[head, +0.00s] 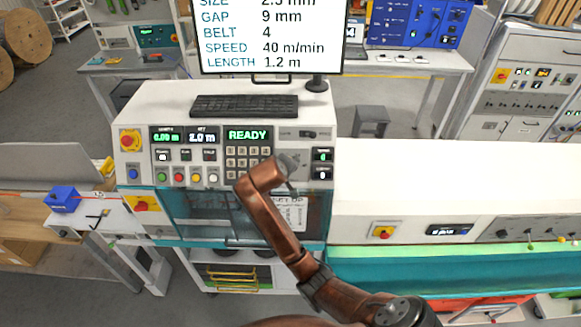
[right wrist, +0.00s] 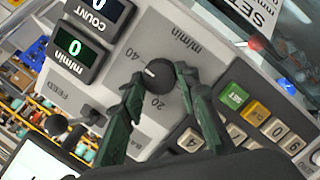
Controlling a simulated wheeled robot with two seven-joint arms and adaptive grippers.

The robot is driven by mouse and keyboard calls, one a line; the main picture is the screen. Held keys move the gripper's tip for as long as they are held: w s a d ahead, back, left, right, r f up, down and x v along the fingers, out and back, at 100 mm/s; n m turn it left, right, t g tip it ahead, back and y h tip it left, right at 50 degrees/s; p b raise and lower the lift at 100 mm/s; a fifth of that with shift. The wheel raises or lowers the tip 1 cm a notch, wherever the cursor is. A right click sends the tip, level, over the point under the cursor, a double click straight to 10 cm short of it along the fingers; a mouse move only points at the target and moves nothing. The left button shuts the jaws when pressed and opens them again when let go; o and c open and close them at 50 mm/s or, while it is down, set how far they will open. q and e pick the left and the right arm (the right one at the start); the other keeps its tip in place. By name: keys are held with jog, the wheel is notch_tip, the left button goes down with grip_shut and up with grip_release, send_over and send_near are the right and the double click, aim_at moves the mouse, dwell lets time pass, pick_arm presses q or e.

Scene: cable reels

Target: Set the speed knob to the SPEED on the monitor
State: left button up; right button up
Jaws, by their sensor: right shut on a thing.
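The monitor (head: 270,35) reads SPEED 40 m/min. The speed knob (right wrist: 157,77) is a dark round knob on the grey panel in the right wrist view, with 20 and 40 printed beside it. In the head view my right gripper (head: 289,168) is at the right part of the console and hides the knob. My left gripper is not in view.
The console (head: 155,100) carries a keyboard (head: 244,105), a keypad (head: 245,160) beside the gripper, coloured buttons and a red emergency stop (head: 130,140). Two small displays (right wrist: 70,45) read 0. A white bench surface (head: 450,185) extends to the right.

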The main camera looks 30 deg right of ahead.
jog(key=o, duration=1.2)
jog(key=shift+c, duration=0.2)
jog(key=shift+a, duration=0.1)
jog(key=v, duration=1.2)
jog(key=shift+f, duration=0.1)
